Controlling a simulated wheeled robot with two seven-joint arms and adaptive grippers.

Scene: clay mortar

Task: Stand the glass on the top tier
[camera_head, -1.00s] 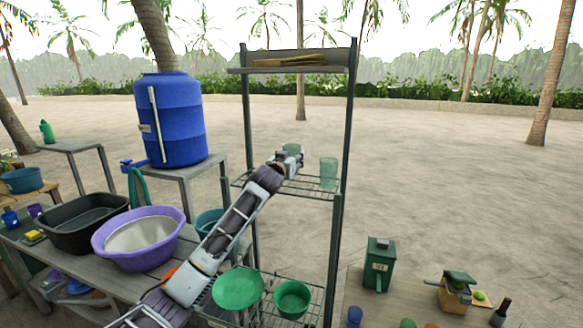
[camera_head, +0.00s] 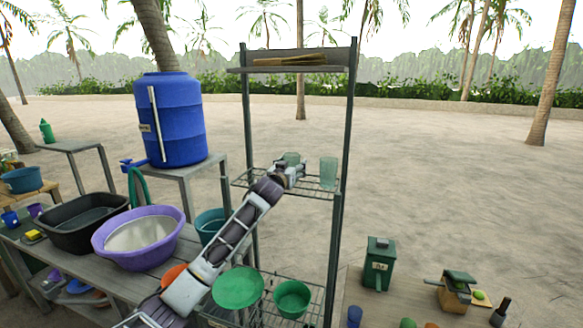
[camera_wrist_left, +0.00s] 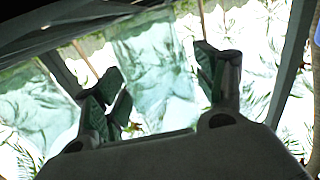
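A clear greenish glass (camera_head: 291,158) is at my left gripper (camera_head: 290,170), over the wire tier (camera_head: 308,190) of the rack. In the left wrist view the glass (camera_wrist_left: 148,65) stands between the two fingers of the left gripper (camera_wrist_left: 165,90), with one finger on each side. The gripper hides its lower part in the head view, so I cannot tell whether its base touches the wires. A second similar glass (camera_head: 328,172) stands upright on the same tier, to the right. My right gripper is not in view.
A plank shelf (camera_head: 295,68) higher up holds a yellowish bundle. Below are a green plate (camera_head: 238,288) and a green bowl (camera_head: 292,299). The rack's dark posts stand close around the arm. A blue barrel (camera_head: 172,120) and a purple basin (camera_head: 140,238) are to the left.

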